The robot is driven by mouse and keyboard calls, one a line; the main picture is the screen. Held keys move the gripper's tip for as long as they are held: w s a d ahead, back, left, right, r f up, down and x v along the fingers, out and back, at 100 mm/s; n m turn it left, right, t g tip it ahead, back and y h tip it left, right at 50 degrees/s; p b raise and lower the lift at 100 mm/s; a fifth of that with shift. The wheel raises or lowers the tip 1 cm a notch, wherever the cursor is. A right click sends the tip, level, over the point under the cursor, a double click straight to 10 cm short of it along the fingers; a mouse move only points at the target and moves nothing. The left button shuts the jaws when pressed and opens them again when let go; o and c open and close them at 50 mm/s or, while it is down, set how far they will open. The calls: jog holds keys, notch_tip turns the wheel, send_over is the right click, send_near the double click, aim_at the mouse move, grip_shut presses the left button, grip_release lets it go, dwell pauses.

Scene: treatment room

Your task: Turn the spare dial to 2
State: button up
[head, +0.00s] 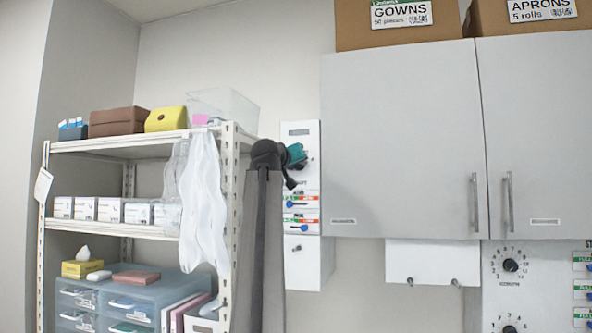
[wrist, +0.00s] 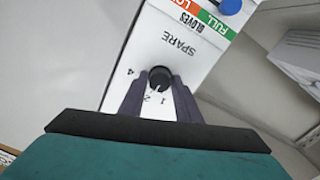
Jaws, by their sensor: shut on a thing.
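The spare dial (wrist: 158,76) is a round black knob on a white panel (wrist: 188,62), under the upside-down word SPARE in the wrist view. The printed digits 4, 2 and 1 show around it. A small pale mark on the knob's lower edge faces the 2 and 1 side; I cannot tell exactly which digit it meets. My gripper (wrist: 160,88) is shut on the dial, one dark finger on each side. In the head view my teal gripper (head: 291,182) is against the narrow wall panel (head: 301,133) and hides most of the dial.
A shelf rack (head: 229,170) with hanging white material (head: 202,190) stands left of my arm. Grey wall cabinets (head: 400,140) are to the right. Another dial panel (head: 508,290) is at lower right. A blue-handled slider with red and green labels (head: 302,222) sits below my gripper.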

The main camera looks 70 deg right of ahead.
jog(key=shift+f, duration=0.2)
jog(key=o, duration=0.9)
jog(key=shift+o, duration=0.8)
jog(key=shift+r, duration=0.15)
jog(key=shift+a, duration=0.1)
